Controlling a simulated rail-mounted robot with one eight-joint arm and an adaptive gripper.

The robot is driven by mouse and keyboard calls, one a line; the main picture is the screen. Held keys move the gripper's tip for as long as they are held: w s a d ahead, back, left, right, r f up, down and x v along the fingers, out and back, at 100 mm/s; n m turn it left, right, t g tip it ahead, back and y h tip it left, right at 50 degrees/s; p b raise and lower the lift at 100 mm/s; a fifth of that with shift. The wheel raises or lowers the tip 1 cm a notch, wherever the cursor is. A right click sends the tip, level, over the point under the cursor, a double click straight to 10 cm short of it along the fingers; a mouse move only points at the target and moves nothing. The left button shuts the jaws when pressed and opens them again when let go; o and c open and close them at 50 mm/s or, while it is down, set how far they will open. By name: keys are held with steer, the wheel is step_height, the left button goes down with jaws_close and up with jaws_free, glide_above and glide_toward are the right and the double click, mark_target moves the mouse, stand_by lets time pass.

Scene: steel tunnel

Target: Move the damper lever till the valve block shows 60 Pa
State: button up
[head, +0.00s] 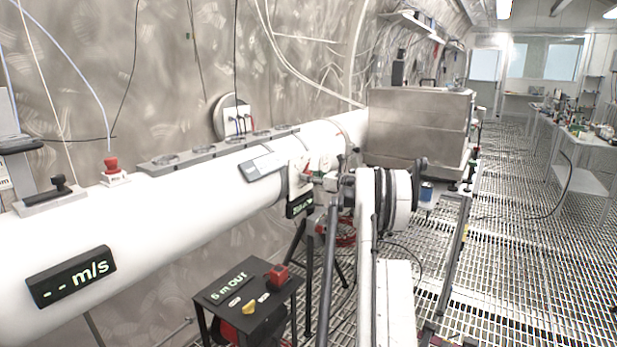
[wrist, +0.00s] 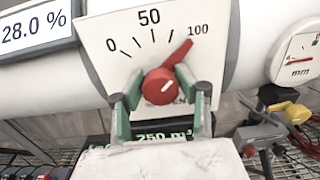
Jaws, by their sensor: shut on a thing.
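The red damper lever (wrist: 163,84) is in the wrist view, on a white dial plate (wrist: 108,38) marked 0, 50 and 100. Its round hub is in the middle and its arm points up and right, just short of the 100 mark. My gripper (wrist: 158,88) has one green-and-grey finger on each side of the hub and is shut on the lever; the right fingertip is close to the lever's arm. I cannot make out a valve block or a reading in Pa.
A display (wrist: 36,30) reads 28.0 %. A dark display (wrist: 165,134) below the dial reads about 250 m³, partly covered. A round mm gauge (wrist: 298,52) is at right. In the head view an m/s display (head: 72,277) shows dashes, and a black stand (head: 250,300) stands below the white pipe.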

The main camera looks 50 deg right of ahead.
steer(key=shift+n, duration=0.3)
steer(key=shift+c, duration=0.2)
steer(key=n, duration=0.3)
steer(key=shift+a+b, duration=0.1)
steer(key=shift+b, duration=0.25)
steer(key=shift+n, duration=1.8)
steer(key=o, duration=1.2)
steer(key=s, duration=1.2)
steer(key=shift+d, duration=0.25)
